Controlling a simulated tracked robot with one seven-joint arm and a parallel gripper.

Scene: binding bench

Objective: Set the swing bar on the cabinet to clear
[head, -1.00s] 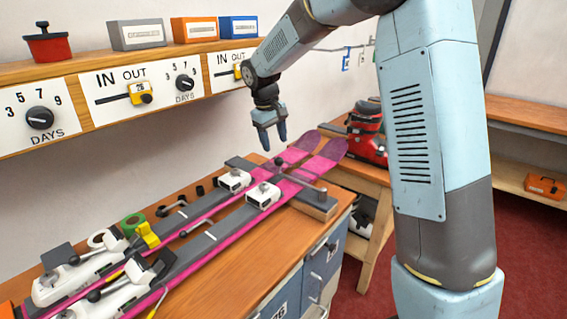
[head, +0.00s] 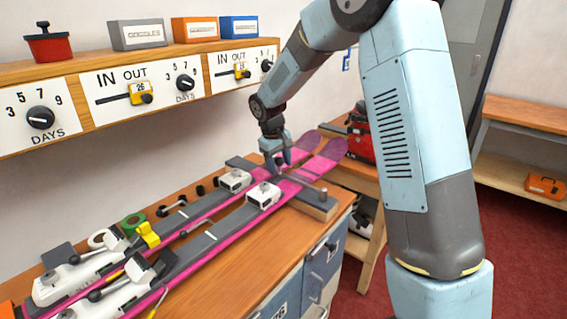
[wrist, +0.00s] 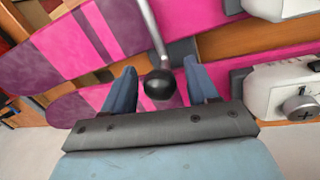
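The swing bar (wrist: 151,28) is a thin metal rod with a black ball knob (wrist: 160,84) at its end. In the wrist view it lies across the pink skis. In the head view the bar (head: 303,184) crosses the skis near their tips, above the cabinet (head: 325,260) with blue-grey fronts. My gripper (head: 277,168) is low over the skis at the knob end of the bar. In the wrist view my gripper (wrist: 160,78) is open, with one finger on each side of the knob and visible gaps. My fingers hide the knob in the head view.
Two pink skis (head: 215,241) with white bindings (head: 263,196) lie along the bench, close to my gripper. A grey-topped wooden block (head: 318,206) sits at the bench end. A shelf with dials and sliders (head: 143,93) runs along the wall. A red boot (head: 358,142) stands behind.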

